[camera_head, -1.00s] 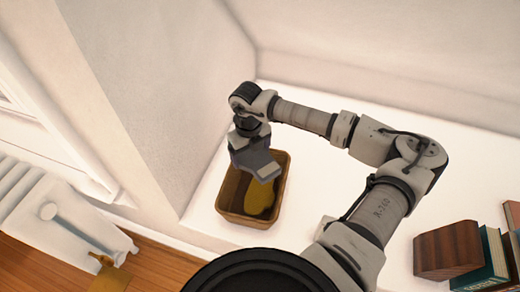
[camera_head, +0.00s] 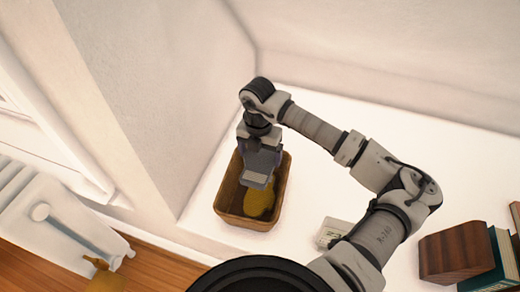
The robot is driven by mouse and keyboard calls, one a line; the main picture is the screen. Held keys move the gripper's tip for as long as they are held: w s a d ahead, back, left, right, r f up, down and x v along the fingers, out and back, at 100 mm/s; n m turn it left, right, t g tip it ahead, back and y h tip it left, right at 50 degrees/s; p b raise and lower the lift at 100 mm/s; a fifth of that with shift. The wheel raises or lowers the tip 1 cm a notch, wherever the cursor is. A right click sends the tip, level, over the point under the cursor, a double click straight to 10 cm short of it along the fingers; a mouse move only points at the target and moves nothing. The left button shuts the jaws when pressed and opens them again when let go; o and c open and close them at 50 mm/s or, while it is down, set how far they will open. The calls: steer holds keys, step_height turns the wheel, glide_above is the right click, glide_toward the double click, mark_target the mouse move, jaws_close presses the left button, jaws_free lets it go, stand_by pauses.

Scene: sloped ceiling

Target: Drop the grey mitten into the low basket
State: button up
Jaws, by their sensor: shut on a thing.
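The low basket (camera_head: 223,203) is a brown, open-topped rectangular box on the white surface beside the wall. A mustard-yellow thing (camera_head: 260,202) lies inside it. My gripper (camera_head: 257,182) points down over the basket's opening and hides part of its inside. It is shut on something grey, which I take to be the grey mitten. The mitten's outline cannot be told apart from the grey gripper at this angle.
A wooden block (camera_head: 456,252) and a green book (camera_head: 503,255) stand at the right. A small pale box (camera_head: 333,231) lies beside my arm. A white radiator (camera_head: 55,225) is at the lower left. The white surface behind the basket is clear.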

mark_target(259, 156)
steer(key=shift+f+b, duration=0.45)
steer(key=shift+f, duration=0.95)
steer(key=o, duration=0.8)
step_height(259, 156, up, 14)
steer(key=shift+a, duration=0.2)
steer(key=shift+f, duration=0.1)
